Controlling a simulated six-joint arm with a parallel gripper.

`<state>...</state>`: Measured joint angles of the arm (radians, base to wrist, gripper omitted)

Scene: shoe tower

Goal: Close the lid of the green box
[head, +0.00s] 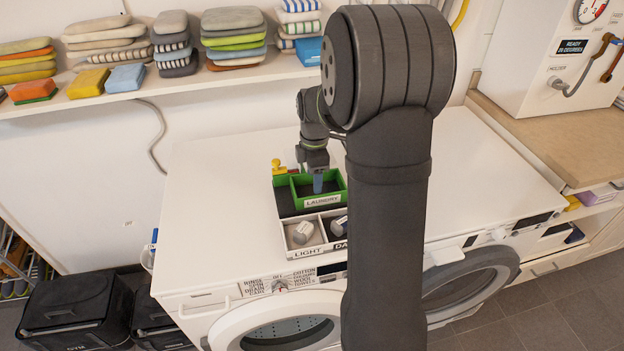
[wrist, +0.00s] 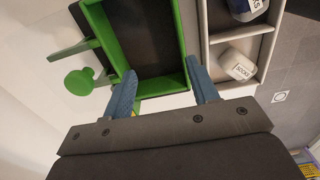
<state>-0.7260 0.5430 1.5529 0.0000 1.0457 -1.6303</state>
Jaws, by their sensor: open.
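The green box (head: 338,183) stands open in the tray on the white worktop, with a "LAUNDRY" label on its front. The wrist view shows its green rim (wrist: 172,82) and dark inside. A green bar with a round green knob (wrist: 79,82) sticks out from the box's left side in that view; it seems to be the open lid seen nearly edge-on. My gripper (head: 318,184) is over the box in the head view. In the wrist view my gripper (wrist: 162,70) has its two blue fingers apart, with a box corner between them and nothing held.
Grey compartments labelled "LIGHT" and "DARK" hold white-capped items (head: 303,232) in front of the box. A yellow object (head: 277,167) stands behind its left corner. The white worktop (head: 215,200) is clear to the left. A shelf with folded cloths (head: 235,38) runs behind.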

